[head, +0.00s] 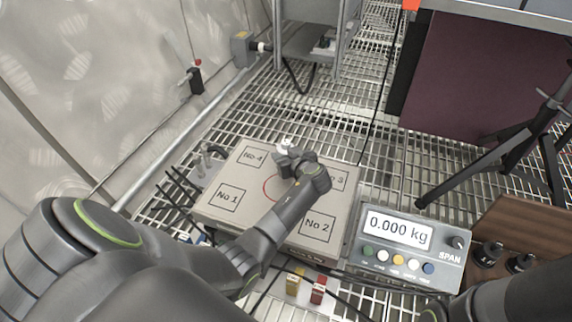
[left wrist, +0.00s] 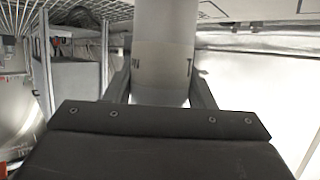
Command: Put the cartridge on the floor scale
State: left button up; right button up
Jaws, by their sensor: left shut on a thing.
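The floor scale (head: 247,176) is a pale square plate on the grating, marked No 1 to No 4 near its corners, with a red circle in its middle. My left gripper (head: 286,152) is over the far middle part of the plate. In the left wrist view it is shut on the cartridge (left wrist: 165,50), a white cylinder standing between the fingers. Only a small white bit of the cartridge (head: 286,142) shows in the head view. Its lower end is hidden, so contact with the plate cannot be seen. My right gripper is out of view.
The scale's display box (head: 411,245) reads 0.000 kg, right of the plate. A wooden rack (head: 515,232) with black knobbed weights and a black tripod (head: 478,163) stand at the right. Yellow and red blocks (head: 306,287) lie in front. Cables run along the plate's left side.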

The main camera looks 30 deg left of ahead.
pick_arm(q)
jog(key=shift+f+b, duration=0.7)
jog(key=shift+f, duration=0.75)
jog(key=shift+f, duration=0.15)
jog(key=o, duration=1.3)
jog(key=shift+c, duration=0.2)
